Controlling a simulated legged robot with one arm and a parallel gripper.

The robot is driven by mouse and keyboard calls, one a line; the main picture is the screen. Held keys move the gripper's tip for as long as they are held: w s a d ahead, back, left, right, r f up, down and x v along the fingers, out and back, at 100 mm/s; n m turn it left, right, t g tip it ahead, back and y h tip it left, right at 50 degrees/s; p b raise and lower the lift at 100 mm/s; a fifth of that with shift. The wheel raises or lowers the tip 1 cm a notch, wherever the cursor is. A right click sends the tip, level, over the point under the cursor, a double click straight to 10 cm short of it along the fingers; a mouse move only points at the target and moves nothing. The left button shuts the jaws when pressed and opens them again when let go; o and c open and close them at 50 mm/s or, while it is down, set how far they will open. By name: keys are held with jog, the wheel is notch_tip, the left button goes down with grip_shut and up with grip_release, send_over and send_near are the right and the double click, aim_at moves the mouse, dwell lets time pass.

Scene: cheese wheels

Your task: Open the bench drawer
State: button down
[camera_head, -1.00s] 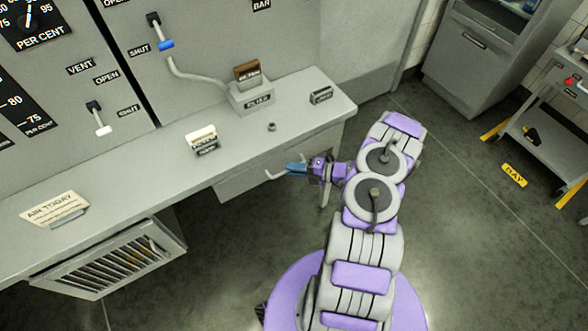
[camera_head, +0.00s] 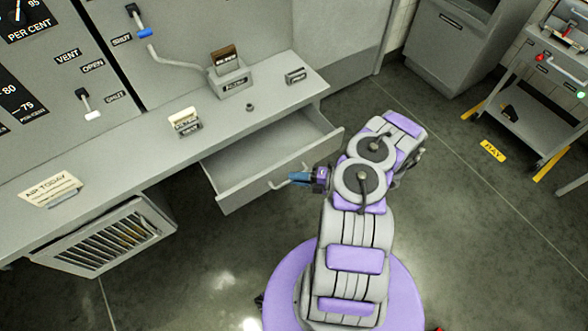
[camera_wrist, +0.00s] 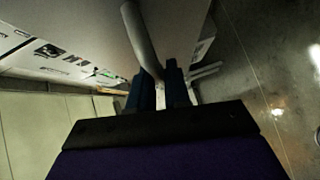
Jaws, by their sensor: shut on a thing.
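The bench drawer (camera_head: 262,158) is pulled out from under the grey bench (camera_head: 150,150), and its empty-looking inside shows in the head view. My gripper (camera_head: 300,178) is at the drawer's front, with its blue fingers shut on the bar handle (camera_head: 280,183). In the wrist view, my gripper (camera_wrist: 158,85) has its dark fingers on either side of the pale handle bar (camera_wrist: 140,40). The part of the handle between the fingers is partly hidden.
A louvred grey box (camera_head: 110,240) juts out under the bench at the left. A grey cabinet (camera_head: 455,45) and a cart (camera_head: 530,90) stand at the right. A yellow BAY label (camera_head: 493,151) is on the floor. The floor around my base is open.

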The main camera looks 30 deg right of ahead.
jog(key=shift+s+a+f+p, duration=0.15)
jog(key=shift+s+p, duration=0.1)
jog(key=shift+s, duration=0.65)
jog(key=shift+s+a+p, duration=0.1)
jog(key=shift+s+p, duration=0.15)
jog(key=shift+s, duration=0.6)
jog(key=c, duration=1.4)
grip_release()
jog(key=shift+o, duration=1.2)
jog(key=shift+w+a, duration=0.15)
jog(key=shift+a, duration=0.05)
jog(key=p+v, duration=0.2)
jog(key=v, duration=1.5)
jog(key=shift+d+p, duration=0.3)
